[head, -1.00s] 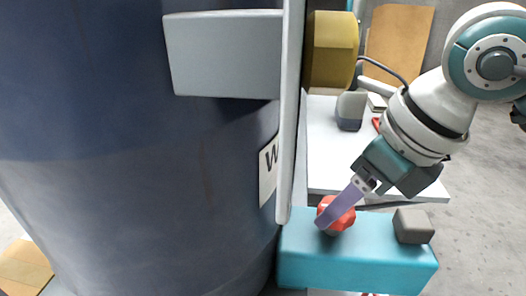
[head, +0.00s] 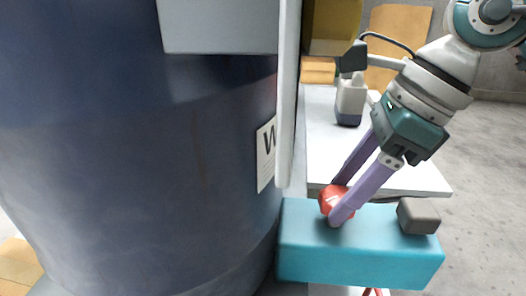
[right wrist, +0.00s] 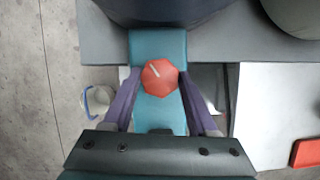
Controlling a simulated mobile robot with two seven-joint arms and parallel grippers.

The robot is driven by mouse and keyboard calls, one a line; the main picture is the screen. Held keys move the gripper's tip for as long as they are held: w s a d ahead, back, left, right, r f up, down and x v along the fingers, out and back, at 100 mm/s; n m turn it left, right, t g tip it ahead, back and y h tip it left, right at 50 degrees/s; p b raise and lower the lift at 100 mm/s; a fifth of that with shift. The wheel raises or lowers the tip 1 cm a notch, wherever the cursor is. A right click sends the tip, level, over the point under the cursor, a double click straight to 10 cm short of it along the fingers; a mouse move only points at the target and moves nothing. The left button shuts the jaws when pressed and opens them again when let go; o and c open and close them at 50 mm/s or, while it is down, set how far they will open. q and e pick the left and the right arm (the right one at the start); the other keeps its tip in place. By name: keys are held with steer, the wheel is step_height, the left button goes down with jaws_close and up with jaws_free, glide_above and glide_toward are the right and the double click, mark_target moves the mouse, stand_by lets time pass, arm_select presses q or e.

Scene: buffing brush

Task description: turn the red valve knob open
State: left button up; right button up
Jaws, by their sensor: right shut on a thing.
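The red valve knob (head: 334,198) sits on top of a teal block (head: 358,256) in the head view, low and right of centre. It also shows in the right wrist view as a red octagon (right wrist: 159,77) with a white line mark slanting toward the upper left. My right gripper (head: 338,203) reaches down from the upper right, its two purple fingers on either side of the knob. It is shut on the knob; the near finger hides part of it. In the right wrist view the fingers (right wrist: 157,82) flank the knob left and right. My left gripper is not in view.
A large dark blue drum (head: 130,150) fills the left, with a pale upright panel (head: 289,110) beside it. A grey block (head: 418,215) sits on the teal block right of the knob. A white table (head: 400,172) with a grey-and-white bottle (head: 350,100) stands behind.

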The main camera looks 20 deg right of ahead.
steer(key=n+g+b, duration=0.1)
steer(key=n, duration=0.2)
steer(key=n+g+y+b, duration=0.1)
steer(key=n+b, duration=0.1)
steer(key=n, duration=0.1)
steer(key=shift+w+f+n, duration=0.1)
steer(key=shift+w+n, duration=0.1)
steer(key=shift+n, duration=0.1)
steer(key=n+g+b, duration=0.1)
steer(key=n, duration=0.2)
steer(key=shift+g, duration=0.3)
steer(key=shift+w+n+g+b, duration=0.1)
steer(key=shift+n+g+b, duration=0.2)
steer(key=shift+n+b, duration=0.45)
steer(key=shift+n, duration=0.35)
steer(key=o, duration=1.4)
steer(key=shift+c, duration=0.2)
